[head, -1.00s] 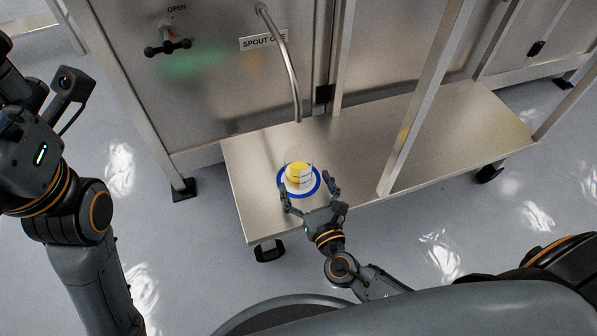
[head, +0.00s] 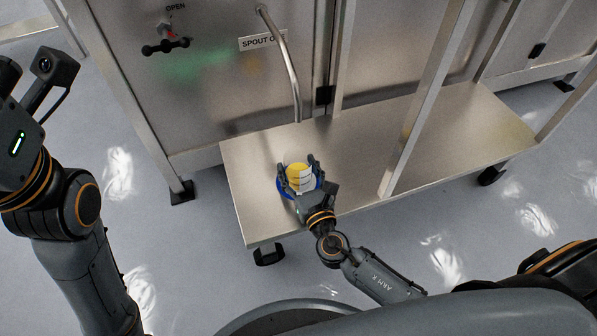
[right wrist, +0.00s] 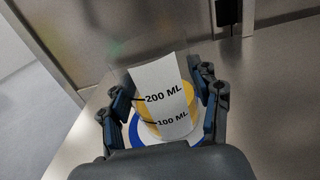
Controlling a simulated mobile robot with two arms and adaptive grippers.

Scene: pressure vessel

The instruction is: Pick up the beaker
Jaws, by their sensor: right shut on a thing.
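The beaker (head: 298,176) is clear, with yellow contents and a white label. It stands over a blue-ringed white mark (head: 282,187) on the metal shelf. My right gripper (head: 299,172) is shut on the beaker, one finger on each side. In the right wrist view the beaker (right wrist: 165,100) is upright between the fingers, and its label reads 200 ML and 100 ML. The blue ring (right wrist: 209,125) shows around its base there. I cannot tell whether the base is clear of the shelf. The left arm is at the left edge of the head view, its gripper fingers out of frame.
A bent metal spout (head: 290,75) hangs down behind the beaker, beside a SPOUT sign (head: 258,43). A valve handle (head: 166,46) marked OPEN is on the cabinet. A slanted metal post (head: 425,105) rises right of the gripper. The shelf (head: 350,160) between is clear.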

